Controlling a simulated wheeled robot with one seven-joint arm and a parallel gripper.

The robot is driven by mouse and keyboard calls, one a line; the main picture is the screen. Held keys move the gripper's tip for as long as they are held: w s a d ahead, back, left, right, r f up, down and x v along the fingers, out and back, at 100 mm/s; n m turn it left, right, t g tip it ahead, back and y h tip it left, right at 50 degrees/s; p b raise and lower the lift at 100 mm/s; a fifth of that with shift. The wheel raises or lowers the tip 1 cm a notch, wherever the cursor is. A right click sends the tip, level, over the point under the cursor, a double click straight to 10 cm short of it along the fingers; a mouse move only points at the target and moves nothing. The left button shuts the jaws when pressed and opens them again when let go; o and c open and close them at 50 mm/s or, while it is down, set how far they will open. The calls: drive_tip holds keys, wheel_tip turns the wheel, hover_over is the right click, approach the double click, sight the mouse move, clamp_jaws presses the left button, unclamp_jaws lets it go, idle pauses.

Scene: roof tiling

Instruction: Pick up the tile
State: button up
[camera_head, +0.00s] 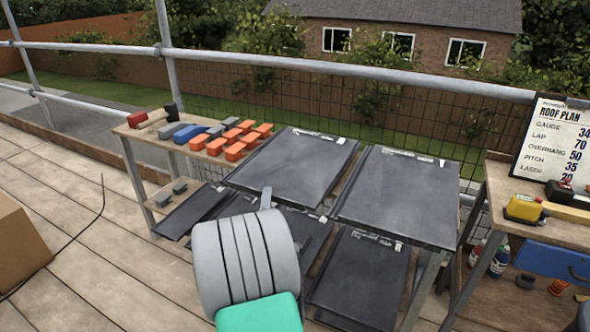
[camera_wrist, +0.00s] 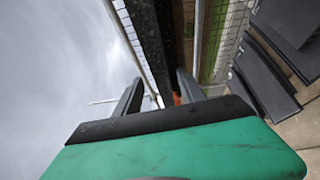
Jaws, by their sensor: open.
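Two dark grey roof tiles lie side by side on top of the rack in the head view, a left tile (camera_head: 293,168) and a right tile (camera_head: 398,197). More dark tiles lie on the lower level, among them one at the front right (camera_head: 361,279). In the wrist view, tiles (camera_wrist: 262,82) show at the right edge. In the head view, one finger (camera_head: 266,197) shows in front of the left top tile; my wrist hides the rest.
Orange blocks (camera_head: 240,140) and a red-headed mallet (camera_head: 146,119) lie on the bench's left end. A right bench holds a roof plan board (camera_head: 555,140), a yellow tool (camera_head: 523,208) and a blue case (camera_head: 553,262). Railings and mesh stand behind.

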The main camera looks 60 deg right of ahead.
drive_tip(key=x, duration=0.6)
drive_tip(key=shift+w+d+f, duration=0.1)
drive_tip(key=shift+c, duration=0.6)
clamp_jaws()
idle(0.5)
drive_tip(key=shift+r, duration=0.2)
